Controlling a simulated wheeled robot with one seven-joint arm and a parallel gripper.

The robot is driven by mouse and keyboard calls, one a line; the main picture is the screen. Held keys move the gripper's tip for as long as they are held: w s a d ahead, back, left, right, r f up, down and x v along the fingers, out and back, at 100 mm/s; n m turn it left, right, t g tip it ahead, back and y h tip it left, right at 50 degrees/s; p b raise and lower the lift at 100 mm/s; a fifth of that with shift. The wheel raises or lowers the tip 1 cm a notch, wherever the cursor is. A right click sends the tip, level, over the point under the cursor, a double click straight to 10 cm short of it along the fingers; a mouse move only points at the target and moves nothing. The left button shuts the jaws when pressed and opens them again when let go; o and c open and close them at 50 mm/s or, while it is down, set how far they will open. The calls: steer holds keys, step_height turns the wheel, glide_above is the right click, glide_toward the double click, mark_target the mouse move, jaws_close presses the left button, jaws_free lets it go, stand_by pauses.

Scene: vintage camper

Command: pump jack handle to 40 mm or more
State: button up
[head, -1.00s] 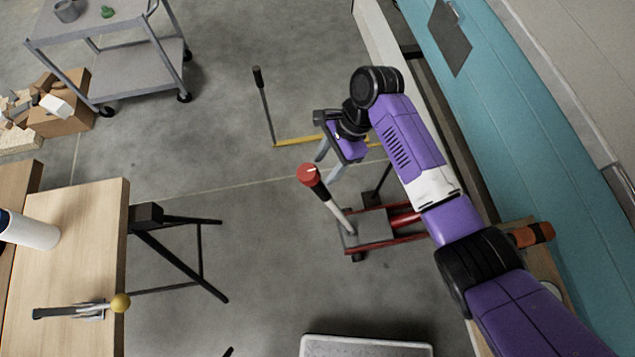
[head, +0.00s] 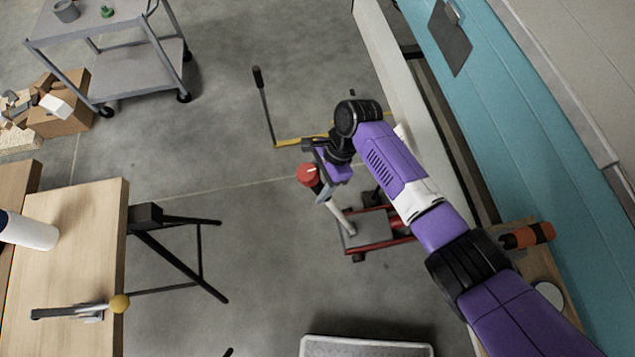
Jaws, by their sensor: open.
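A red floor jack (head: 372,230) stands on the concrete beside the teal camper. Its handle (head: 342,217) slants up to the left and ends in a black grip with a red knob (head: 307,175). My gripper (head: 322,192) is open, with its fingers pointing down at the upper handle just right of the red knob. One pale finger shows against the handle; the other is largely hidden, so I cannot tell whether the fingers straddle or touch it.
A yellow tool with an upright black-gripped lever (head: 264,100) stands behind the jack. A wooden bench (head: 70,240) is at left, a grey cart (head: 110,70) at upper left. The camper's teal side (head: 500,130) bounds the right. Floor left of the jack is clear.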

jaws_close()
stand_by(1.3)
